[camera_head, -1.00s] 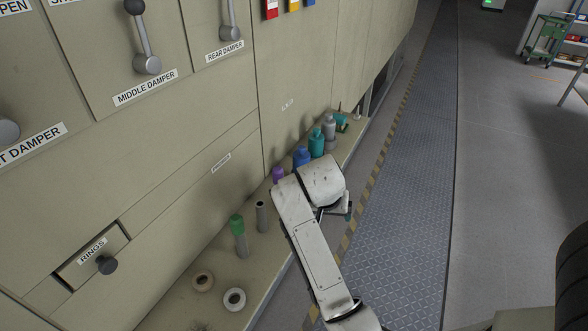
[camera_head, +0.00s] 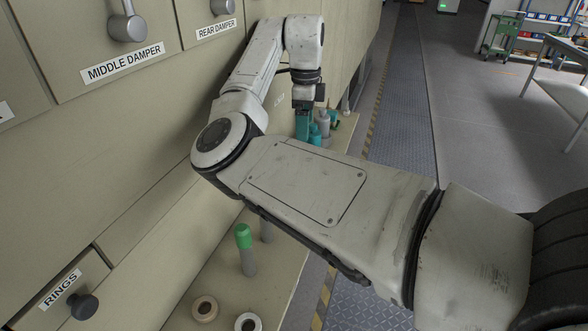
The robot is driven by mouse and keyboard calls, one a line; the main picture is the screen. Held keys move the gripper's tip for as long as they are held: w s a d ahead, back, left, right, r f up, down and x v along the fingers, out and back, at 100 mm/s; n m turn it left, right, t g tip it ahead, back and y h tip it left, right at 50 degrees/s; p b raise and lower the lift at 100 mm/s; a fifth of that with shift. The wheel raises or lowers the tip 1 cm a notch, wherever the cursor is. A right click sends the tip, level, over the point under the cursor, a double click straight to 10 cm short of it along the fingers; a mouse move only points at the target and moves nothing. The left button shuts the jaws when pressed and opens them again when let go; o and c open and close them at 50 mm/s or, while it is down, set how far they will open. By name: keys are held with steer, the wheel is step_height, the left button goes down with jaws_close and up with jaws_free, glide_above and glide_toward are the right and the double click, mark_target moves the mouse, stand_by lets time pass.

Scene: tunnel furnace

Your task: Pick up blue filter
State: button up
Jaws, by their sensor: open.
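No blue filter shows in the head view now; my arm covers the part of the ledge where a blue bottle-shaped item stood earlier. My gripper (camera_head: 304,122) hangs down over the far part of the ledge, beside teal and grey bottle-shaped items. It is open. Its fingertips are small and partly hidden, and I cannot tell whether they touch anything. A teal item (camera_head: 316,136) stands just right of the gripper, and a grey one (camera_head: 323,121) is behind it.
A green-capped grey cylinder (camera_head: 246,250) stands on the near ledge (camera_head: 275,285). Two rings (camera_head: 204,309) lie in front of it. The furnace wall (camera_head: 130,175) rises on the left, close to my elbow. The metal walkway (camera_head: 405,125) is clear.

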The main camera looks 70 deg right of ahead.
steer(key=shift+w+r, duration=0.1)
steer(key=shift+w, duration=0.1)
steer(key=shift+f, duration=0.35)
step_height(320, 180, down, 4)
steer(key=shift+w+f, duration=0.1)
steer(key=shift+f, duration=0.05)
steer(key=shift+a+f+p, duration=0.2)
steer(key=shift+f, duration=1.2)
steer(key=shift+a+f+p, duration=0.2)
steer(key=shift+f, duration=1.15)
steer(key=c, duration=1.2)
